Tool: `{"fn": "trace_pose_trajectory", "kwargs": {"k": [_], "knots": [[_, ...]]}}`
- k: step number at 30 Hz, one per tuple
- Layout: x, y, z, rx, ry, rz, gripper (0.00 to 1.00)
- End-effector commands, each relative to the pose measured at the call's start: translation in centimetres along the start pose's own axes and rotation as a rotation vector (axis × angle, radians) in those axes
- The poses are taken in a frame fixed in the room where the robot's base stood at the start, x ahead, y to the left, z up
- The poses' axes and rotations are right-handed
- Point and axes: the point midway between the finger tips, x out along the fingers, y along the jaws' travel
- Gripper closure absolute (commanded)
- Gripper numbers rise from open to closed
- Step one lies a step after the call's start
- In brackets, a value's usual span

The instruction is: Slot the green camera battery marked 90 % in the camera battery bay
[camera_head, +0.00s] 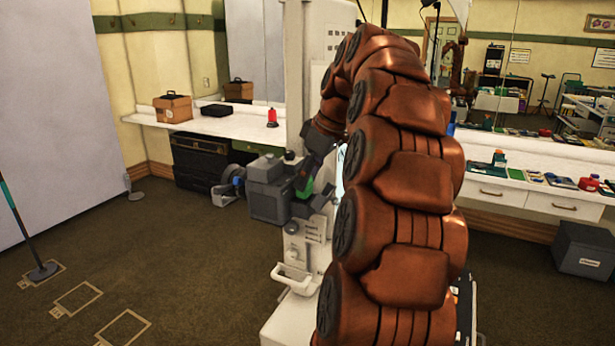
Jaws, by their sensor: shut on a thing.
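A boxy grey camera (268,198) stands at the middle of the view, on a white stand with a printed label. A small green battery (305,189) shows at the camera's right side. My gripper (304,178) reaches down from the bent arm and is shut on the green battery. The battery is at or very close to the camera's right side; I cannot tell whether any of it is inside the bay. The bay opening and the battery's marking cannot be made out at this size.
My brown arm covers the middle right. The left floor is mostly clear, with taped outlines and a pole (22,225).

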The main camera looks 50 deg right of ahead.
Motion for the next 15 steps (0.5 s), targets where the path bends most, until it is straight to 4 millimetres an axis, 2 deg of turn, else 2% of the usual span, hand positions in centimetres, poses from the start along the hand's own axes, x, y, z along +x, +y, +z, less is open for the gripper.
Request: {"fn": "trace_pose_trajectory", "kwargs": {"k": [15], "knots": [[0.41,0.01,0.14,0.0,0.001,0.001,0.96]]}}
